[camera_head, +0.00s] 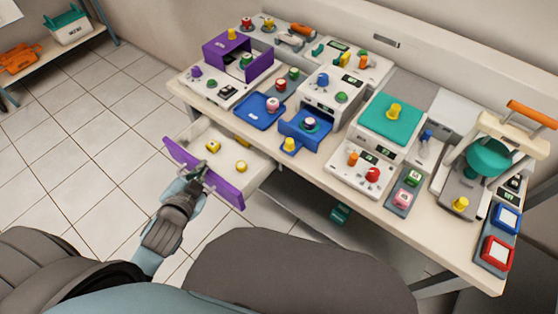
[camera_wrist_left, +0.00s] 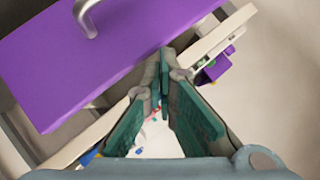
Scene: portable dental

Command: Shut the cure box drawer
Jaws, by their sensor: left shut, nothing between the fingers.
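A large drawer with a purple front (camera_head: 230,193) stands pulled out from under the left part of the bench, with small yellow-knobbed items inside. No label shows which drawer is the cure box's. A smaller blue drawer (camera_head: 318,134) is also open, at the front of a white box (camera_head: 335,103) on the bench. My left gripper (camera_head: 199,170) is shut and empty at the purple front, near its upper edge. In the left wrist view its green-padded fingers (camera_wrist_left: 164,62) meet beside the purple front (camera_wrist_left: 95,62); a metal handle (camera_wrist_left: 86,16) shows. Contact cannot be told.
The bench top (camera_head: 437,246) is crowded with devices. A purple open box (camera_head: 213,54) stands at the back left, a teal-topped box (camera_head: 372,118) right of centre, and a blue tray (camera_head: 252,113) left of the blue drawer. The tiled floor at left is clear.

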